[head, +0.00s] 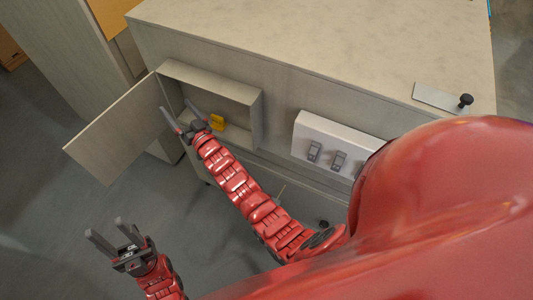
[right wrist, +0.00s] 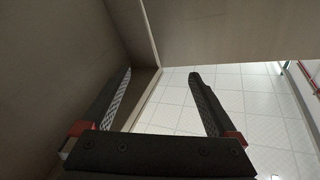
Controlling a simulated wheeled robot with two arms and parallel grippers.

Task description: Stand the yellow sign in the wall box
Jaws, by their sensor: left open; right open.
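The yellow sign (head: 217,122) is small in the head view and shows inside the open wall box (head: 257,108), close to the right gripper's wrist. It looks upright, but its base is hard to make out. My right gripper (head: 177,107) is open and empty at the left side of the box opening, pointing away from the sign. In the right wrist view its two fingers (right wrist: 165,90) are spread with nothing between them, and the sign does not show there. My left gripper (head: 104,228) is open and empty, low at the left, far from the box.
The box door (head: 118,128) is swung open to the left, near the right gripper's fingers. A white panel with several grey switches (head: 339,160) is right of the box. A metal plate with a black knob (head: 440,98) lies on the counter top (head: 330,40).

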